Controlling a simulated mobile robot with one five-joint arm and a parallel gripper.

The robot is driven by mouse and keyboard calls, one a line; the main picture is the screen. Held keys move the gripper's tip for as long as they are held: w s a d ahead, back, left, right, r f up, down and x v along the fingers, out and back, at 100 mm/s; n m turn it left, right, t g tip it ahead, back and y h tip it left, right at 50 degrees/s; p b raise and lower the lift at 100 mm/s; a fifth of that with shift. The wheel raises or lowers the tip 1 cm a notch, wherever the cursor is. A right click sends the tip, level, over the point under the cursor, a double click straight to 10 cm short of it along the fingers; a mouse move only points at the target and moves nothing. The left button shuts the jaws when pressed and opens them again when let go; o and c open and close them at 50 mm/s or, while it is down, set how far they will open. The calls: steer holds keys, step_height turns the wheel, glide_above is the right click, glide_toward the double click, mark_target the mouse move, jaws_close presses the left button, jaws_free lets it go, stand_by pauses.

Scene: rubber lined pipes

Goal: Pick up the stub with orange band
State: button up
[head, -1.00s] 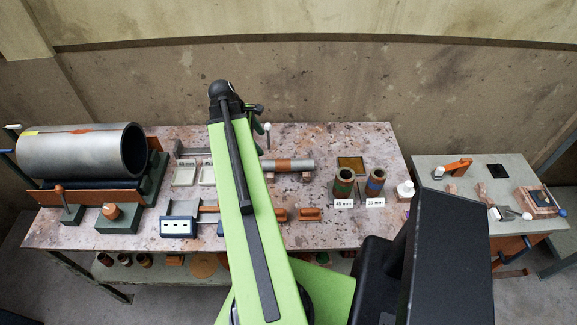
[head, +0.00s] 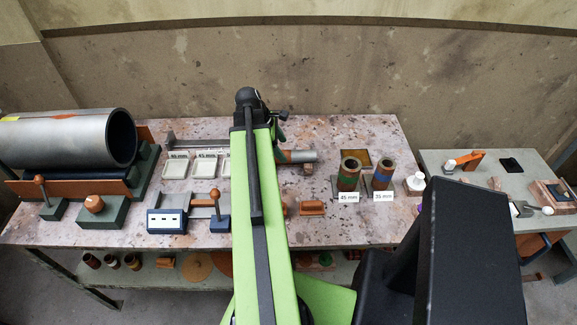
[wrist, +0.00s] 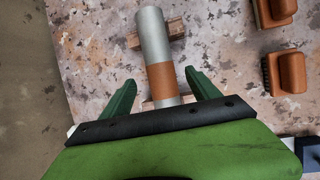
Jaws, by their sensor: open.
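The stub with the orange band is a grey cylinder; in the wrist view the orange band (wrist: 163,77) is around its middle. It lies on wooden supports on the speckled table. My gripper (wrist: 161,82) is open in the wrist view, one green finger on each side of the stub. The fingers appear apart from it; I cannot tell their height above it. The stub's near end is hidden by the gripper body.
Two orange-brown blocks (wrist: 291,72) (wrist: 277,10) lie right of the stub in the wrist view. Two upright pipes, labelled 45 mm (head: 348,175) and 35 mm (head: 382,175), stand to its right. White trays (head: 205,166) are to its left. A large steel pipe (head: 65,139) fills the table's left end.

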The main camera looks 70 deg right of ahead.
mark_target(285, 153)
steer(key=b+x, duration=0.5)
steer(key=shift+f, duration=0.2)
steer(key=shift+r, duration=0.2)
steer(key=shift+a, duration=0.1)
jaws_close()
